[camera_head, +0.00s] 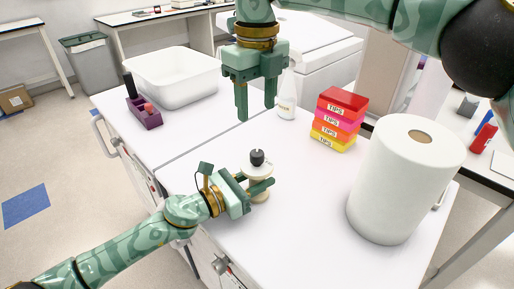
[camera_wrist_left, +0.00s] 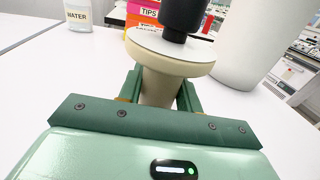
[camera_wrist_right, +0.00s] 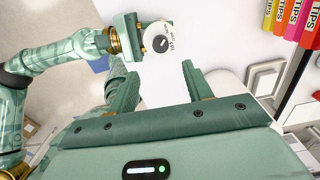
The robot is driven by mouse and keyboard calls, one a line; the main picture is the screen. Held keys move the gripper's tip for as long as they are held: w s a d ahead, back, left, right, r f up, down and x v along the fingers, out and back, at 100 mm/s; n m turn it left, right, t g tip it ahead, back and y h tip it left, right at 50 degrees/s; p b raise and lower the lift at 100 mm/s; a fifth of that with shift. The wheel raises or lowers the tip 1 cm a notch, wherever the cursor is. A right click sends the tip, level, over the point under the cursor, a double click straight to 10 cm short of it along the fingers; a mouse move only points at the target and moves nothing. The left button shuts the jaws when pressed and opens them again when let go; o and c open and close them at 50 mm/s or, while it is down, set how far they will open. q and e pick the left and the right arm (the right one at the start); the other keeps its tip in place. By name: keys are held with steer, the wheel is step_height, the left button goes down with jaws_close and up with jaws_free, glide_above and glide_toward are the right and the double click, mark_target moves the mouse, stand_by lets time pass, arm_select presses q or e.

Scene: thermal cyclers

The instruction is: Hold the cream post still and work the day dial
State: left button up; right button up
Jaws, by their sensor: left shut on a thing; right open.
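The cream post (camera_head: 260,190) stands upright on the white bench, and it also shows in the left wrist view (camera_wrist_left: 158,86). My left gripper (camera_head: 262,184) is shut on the post, its fingers on either side below the wide top. The day dial, a pale disc with a black knob (camera_head: 257,157), sits on top of the post. In the right wrist view the disc (camera_wrist_right: 152,32) is seen from above, with small dark marks around its knob; the marks are too small to read. My right gripper (camera_head: 257,112) is open and empty, pointing down above and behind the dial.
A large white paper roll (camera_head: 400,185) stands right of the post. Stacked TIPS boxes (camera_head: 337,120) and a WATER bottle (camera_head: 287,95) stand behind. A white tub (camera_head: 172,78) and a purple rack (camera_head: 145,115) are at the back left. The bench around the post is clear.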

mark_target(257, 152)
step_height(257, 152, down, 12)
steer(key=shift+r, duration=0.2)
steer(key=c, duration=1)
